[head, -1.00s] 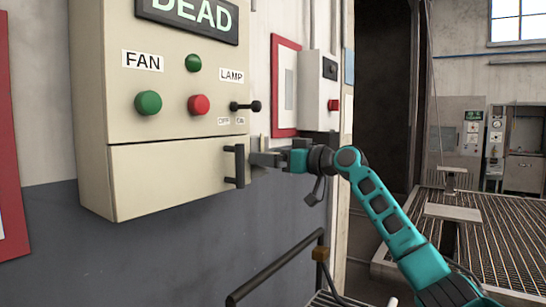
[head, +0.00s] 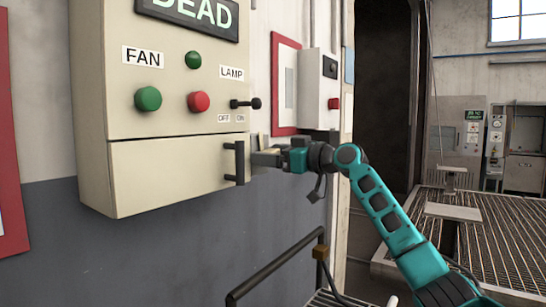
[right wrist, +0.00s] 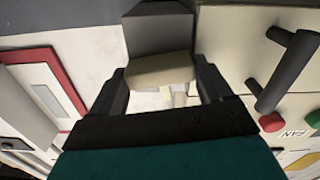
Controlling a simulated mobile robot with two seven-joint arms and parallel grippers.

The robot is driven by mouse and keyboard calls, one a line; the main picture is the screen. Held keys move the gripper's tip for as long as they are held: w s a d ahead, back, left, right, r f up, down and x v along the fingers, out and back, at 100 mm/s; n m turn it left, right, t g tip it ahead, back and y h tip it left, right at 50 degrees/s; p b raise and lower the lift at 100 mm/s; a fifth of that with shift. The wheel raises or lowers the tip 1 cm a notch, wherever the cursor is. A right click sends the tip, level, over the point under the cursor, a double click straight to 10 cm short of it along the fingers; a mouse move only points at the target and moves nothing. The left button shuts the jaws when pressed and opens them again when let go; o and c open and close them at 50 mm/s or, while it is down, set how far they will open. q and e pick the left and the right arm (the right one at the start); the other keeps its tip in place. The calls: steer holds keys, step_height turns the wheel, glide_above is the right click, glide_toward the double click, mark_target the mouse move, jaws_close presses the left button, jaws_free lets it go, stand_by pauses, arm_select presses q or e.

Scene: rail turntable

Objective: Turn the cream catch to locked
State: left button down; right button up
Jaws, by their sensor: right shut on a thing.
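The cream catch (right wrist: 158,70) shows in the right wrist view as a pale bar between my right gripper's dark fingers (right wrist: 162,78). A dark grey block lies behind it. In the head view my right gripper (head: 268,158) is at the right side of the cream control cabinet (head: 90,110), just beyond the dark drawer handle (head: 239,163). It is shut on the catch. The catch is small and mostly covered by the gripper in the head view. I see no mark of its locked position. My left gripper is not in view.
The cabinet front carries a green button (head: 148,98), a red button (head: 199,102) and a black lamp lever (head: 246,104). A grey box (head: 318,85) hangs on the wall behind. A dark handrail (head: 280,265) stands below my right arm.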

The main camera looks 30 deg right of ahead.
steer(key=n+b, duration=0.1)
steer(key=n, duration=0.3)
steer(key=n+b, duration=0.1)
steer(key=n, duration=0.3)
steer(key=shift+a+f, duration=0.15)
steer(key=n+b, duration=0.1)
steer(key=n, duration=0.5)
steer(key=shift+f+n, duration=0.1)
steer(key=shift+n, duration=0.2)
steer(key=shift+a+n+b, duration=0.1)
steer(key=shift+n+b, duration=0.25)
steer(key=shift+n, duration=0.45)
steer(key=o, duration=1)
steer(key=shift+s, duration=0.1)
steer(key=shift+c, duration=0.2)
